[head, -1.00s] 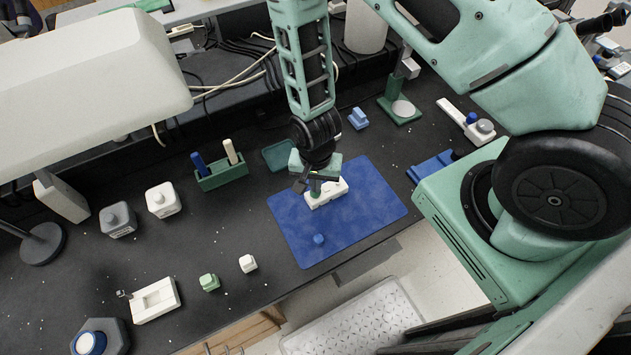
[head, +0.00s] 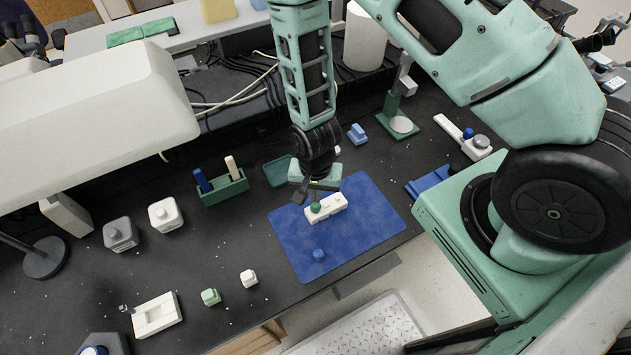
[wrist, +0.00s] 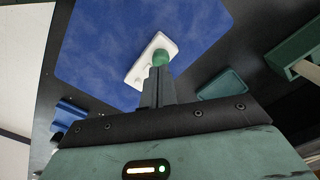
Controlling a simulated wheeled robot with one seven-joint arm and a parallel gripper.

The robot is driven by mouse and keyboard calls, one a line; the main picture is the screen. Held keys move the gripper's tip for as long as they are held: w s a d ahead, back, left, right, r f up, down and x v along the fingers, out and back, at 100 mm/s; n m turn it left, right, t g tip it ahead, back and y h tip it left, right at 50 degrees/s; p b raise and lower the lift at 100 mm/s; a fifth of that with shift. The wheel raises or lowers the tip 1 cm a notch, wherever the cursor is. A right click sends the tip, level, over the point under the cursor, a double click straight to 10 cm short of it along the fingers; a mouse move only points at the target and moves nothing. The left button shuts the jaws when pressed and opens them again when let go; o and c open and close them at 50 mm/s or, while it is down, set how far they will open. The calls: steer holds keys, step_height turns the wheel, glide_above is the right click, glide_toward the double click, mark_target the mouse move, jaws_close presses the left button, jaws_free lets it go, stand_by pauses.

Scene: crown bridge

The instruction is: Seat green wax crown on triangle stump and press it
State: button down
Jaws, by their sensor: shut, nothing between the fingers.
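A small green crown (head: 316,208) sits at the left end of the white stump block (head: 338,203), which lies on the blue mat. In the wrist view the green crown (wrist: 160,58) is on the white block (wrist: 138,74), just past my fingertips. My gripper (head: 314,197) is shut and empty, pointing down at the crown. In the wrist view the closed fingers (wrist: 157,76) overlap the crown's near edge; I cannot tell whether they touch it. The stump shape under the crown is hidden.
The blue mat (head: 355,235) also holds a small blue piece (head: 319,255). A pale green block (head: 210,297) and a white block (head: 249,278) stand at the front. A green rack (head: 222,188) and a green tray (head: 279,171) are behind. The mat's right side is clear.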

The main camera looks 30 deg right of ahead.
mark_target(315, 206)
step_height(315, 206, up, 17)
steer(key=b, duration=0.1)
steer(key=shift+b, duration=0.35)
steer(key=shift+f, duration=0.1)
stand_by(0.3)
